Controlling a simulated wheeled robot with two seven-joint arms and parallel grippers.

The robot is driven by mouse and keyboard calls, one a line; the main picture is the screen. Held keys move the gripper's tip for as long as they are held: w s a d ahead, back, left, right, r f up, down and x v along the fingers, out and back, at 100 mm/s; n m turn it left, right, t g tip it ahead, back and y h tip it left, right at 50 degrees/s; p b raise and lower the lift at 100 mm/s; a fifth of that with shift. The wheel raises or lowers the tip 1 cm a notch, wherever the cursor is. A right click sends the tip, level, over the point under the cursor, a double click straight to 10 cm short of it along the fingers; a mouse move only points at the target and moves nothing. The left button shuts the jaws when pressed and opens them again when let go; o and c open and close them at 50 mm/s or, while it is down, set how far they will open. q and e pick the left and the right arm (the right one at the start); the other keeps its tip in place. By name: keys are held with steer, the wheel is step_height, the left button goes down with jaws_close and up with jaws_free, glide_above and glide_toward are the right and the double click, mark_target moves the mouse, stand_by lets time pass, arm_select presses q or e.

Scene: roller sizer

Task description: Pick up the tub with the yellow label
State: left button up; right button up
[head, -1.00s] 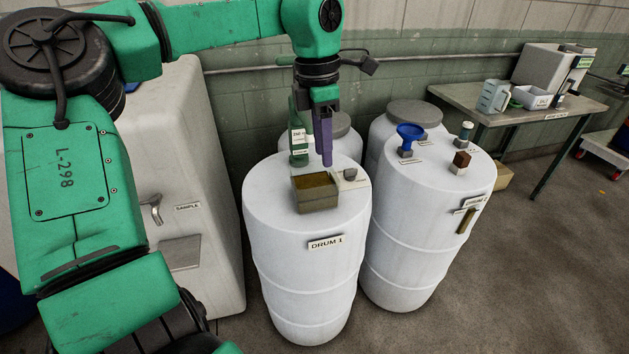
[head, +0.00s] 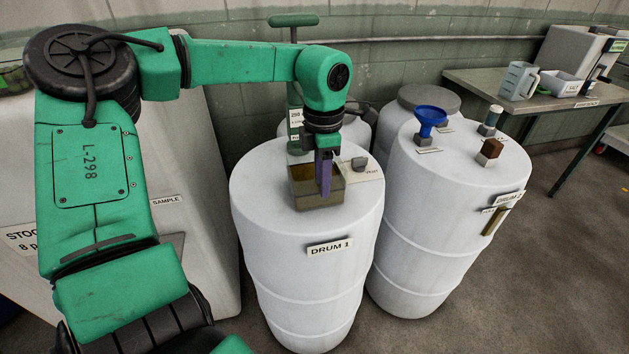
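No tub with a clearly yellow label can be made out. An open olive-brown square tub (head: 318,200) with a yellowish inside stands on the white lid of drum 1 (head: 300,233). My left gripper (head: 324,188) points down at this tub, its purple fingers overlapping the tub's opening and front wall in the picture. The fingers are seen nearly edge-on, so their gap, and whether they touch the tub, cannot be told. My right gripper is not in view.
A bench (head: 485,90) holds a jug (head: 519,81) and a white bin (head: 559,84).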

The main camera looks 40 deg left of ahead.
mark_target(321, 207)
arm_select(q)
step_height(321, 207, down, 5)
steer(key=shift+a+f+p, duration=0.1)
steer(key=shift+f+p, duration=0.1)
steer(key=shift+p, duration=0.2)
jaws_close()
steer(key=shift+w+r, duration=0.1)
steer(key=shift+r, duration=0.05)
stand_by(1.0)
